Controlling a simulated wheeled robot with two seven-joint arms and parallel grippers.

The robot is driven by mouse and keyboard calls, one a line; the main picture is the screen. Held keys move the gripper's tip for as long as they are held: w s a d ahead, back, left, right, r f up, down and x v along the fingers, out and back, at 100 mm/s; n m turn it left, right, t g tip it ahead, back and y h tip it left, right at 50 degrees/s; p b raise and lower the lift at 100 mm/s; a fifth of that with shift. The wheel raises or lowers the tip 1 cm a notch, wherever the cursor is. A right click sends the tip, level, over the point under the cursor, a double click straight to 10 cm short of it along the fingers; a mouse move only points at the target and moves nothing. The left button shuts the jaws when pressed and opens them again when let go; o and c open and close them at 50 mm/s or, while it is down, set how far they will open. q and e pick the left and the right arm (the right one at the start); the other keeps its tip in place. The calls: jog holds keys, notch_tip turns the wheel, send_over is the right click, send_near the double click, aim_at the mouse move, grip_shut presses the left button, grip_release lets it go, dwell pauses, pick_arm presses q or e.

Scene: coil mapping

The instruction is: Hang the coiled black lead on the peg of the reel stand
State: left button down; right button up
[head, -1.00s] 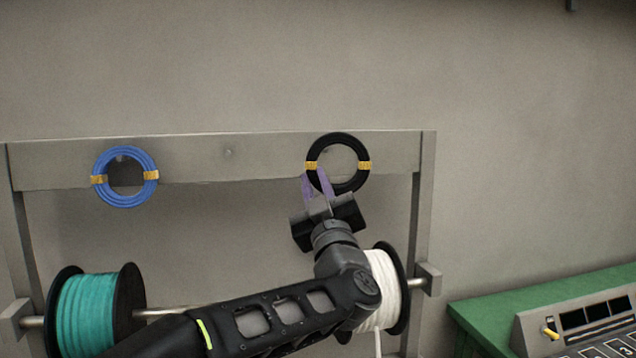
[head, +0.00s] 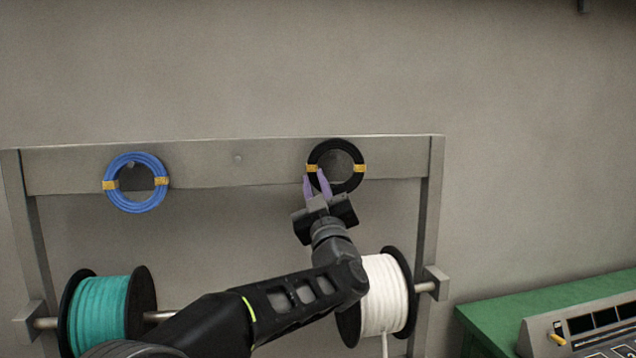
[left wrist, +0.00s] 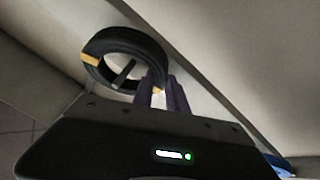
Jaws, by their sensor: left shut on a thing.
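The coiled black lead (head: 336,144) is a ring with two yellow ties, upright in front of the right part of the reel stand's top rail (head: 275,165). My left gripper (head: 317,180) is shut on its lower left edge, its purple fingers pointing up. In the left wrist view the coil (left wrist: 150,48) is beyond the fingers (left wrist: 162,92), and a dark peg (left wrist: 124,73) shows within its opening. I cannot tell whether the coil rests on that peg. In the head view this peg is not clear. My right gripper is not in view.
A blue coil (head: 135,207) hangs at the rail's left, and a bare peg (head: 238,158) sits mid-rail. Teal (head: 100,310) and white (head: 383,295) reels are on the rod below. A green bench (head: 545,298) with a control panel (head: 590,330) is at the right.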

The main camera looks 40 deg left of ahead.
pick_arm(q)
jog(key=shift+w+a, duration=0.2)
jog(key=shift+a, duration=0.05)
jog(key=shift+f+b, duration=0.4)
jog(key=shift+b, duration=0.1)
jog(key=c, duration=1.3)
grip_release()
jog(key=shift+o, duration=0.2)
jog(key=shift+d+f, duration=0.1)
jog(key=b+v, duration=0.2)
jog(key=v, duration=0.5)
jog(key=shift+s+d+b, duration=0.25)
jog(key=shift+b, duration=0.05)
